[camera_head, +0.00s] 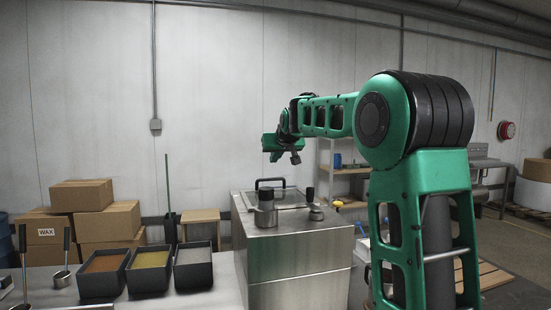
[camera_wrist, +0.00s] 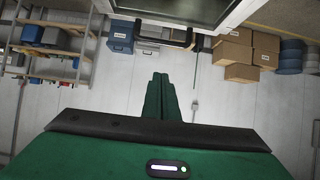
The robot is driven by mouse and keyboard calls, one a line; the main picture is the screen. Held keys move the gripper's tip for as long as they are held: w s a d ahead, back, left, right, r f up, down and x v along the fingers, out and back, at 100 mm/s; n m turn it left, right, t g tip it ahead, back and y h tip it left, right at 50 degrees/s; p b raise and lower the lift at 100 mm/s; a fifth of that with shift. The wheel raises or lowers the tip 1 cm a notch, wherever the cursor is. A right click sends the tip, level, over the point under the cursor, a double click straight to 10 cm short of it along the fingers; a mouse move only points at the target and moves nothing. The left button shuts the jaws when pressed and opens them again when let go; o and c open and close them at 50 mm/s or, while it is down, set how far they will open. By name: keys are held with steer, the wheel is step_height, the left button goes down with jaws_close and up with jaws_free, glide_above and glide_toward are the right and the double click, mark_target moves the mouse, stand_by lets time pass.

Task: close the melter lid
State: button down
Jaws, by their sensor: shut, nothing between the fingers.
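The melter (camera_head: 297,262) is a steel box at the middle of the head view. Its lid (camera_head: 290,198) is a glass panel in a metal frame with a black handle (camera_head: 270,181); it looks to lie about flat on the top. The lid's glass (camera_wrist: 178,10) and black handle (camera_wrist: 165,35) also show at the top edge of the wrist view. My gripper (camera_head: 275,157) is above the melter top, apart from the handle. Its green fingers (camera_wrist: 160,80) are together and empty in the wrist view, clear of the handle.
A metal cup (camera_head: 265,212) and a small pot (camera_head: 316,213) stand on the melter's front edge. Three dark trays (camera_head: 148,272) with coloured contents sit on the bench at left. Cardboard boxes (camera_head: 82,195) are stacked behind. A shelf (camera_head: 345,170) stands behind my arm.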

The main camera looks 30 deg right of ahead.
steer(key=w+f, duration=0.2)
steer(key=w+d+f, duration=0.1)
steer(key=f, duration=0.1)
steer(key=shift+w+f, duration=0.4)
steer(key=shift+w+d+f, duration=0.1)
steer(key=shift+w+f, duration=0.05)
steer(key=shift+f, duration=0.35)
